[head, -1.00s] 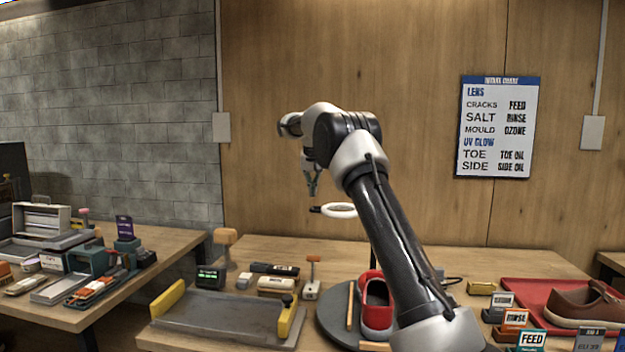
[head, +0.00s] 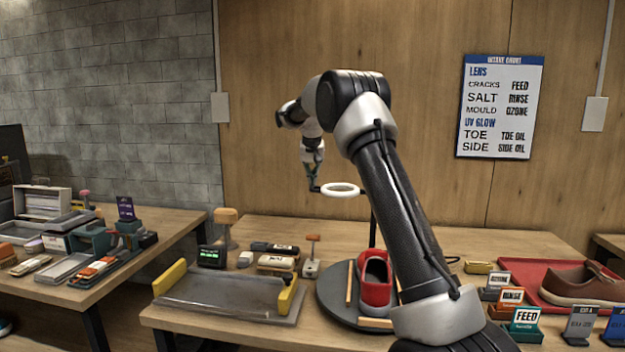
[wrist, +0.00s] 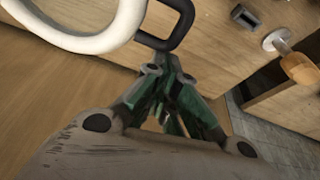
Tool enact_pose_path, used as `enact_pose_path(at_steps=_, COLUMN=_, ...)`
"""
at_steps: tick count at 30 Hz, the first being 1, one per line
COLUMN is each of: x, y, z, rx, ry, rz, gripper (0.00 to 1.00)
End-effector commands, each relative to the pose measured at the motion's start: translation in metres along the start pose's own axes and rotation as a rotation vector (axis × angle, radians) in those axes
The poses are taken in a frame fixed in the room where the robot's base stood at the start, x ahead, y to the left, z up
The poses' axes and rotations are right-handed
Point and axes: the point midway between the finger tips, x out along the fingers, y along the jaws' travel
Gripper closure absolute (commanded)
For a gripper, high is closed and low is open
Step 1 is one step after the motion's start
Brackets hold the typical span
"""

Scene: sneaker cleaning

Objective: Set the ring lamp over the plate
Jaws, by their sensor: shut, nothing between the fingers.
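The ring lamp (head: 340,194) is a white ring held level above the table, behind and above the dark round plate (head: 330,292). Its stand is mostly hidden behind my arm. A red sneaker (head: 376,293) stands on the plate, partly hidden by my arm. My gripper (head: 313,184) is at the left end of the lamp, by its dark handle. In the wrist view the white ring (wrist: 75,42) is at upper left and the dark handle loop (wrist: 181,38) lies just beyond my gripper's tips (wrist: 169,75). The fingers are shut with nothing between them; whether they touch the loop I cannot tell.
A grey tray (head: 225,292) with yellow end blocks lies left of the plate. Small tools and a wooden-topped knob (head: 226,216) stand behind it. A red tray (head: 530,268) with a brown shoe and several labelled signs are at right.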

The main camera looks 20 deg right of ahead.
Motion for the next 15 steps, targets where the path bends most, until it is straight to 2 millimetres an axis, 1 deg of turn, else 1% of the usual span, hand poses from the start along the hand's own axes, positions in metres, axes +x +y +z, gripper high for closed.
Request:
enact_pose_path(at_steps=4, x=-0.003, y=-0.003, z=0.006, rx=-0.028, ry=0.000, rz=-0.011, gripper=1.00)
enact_pose_path(at_steps=8, x=-0.007, y=-0.006, z=0.018, rx=-0.085, ry=0.000, rz=-0.030, gripper=1.00)
enact_pose_path(at_steps=11, x=-0.013, y=-0.009, z=0.033, rx=-0.147, ry=0.000, rz=-0.053, gripper=1.00)
enact_pose_path(at_steps=15, x=-0.021, y=-0.011, z=0.057, rx=-0.258, ry=0.000, rz=-0.092, gripper=1.00)
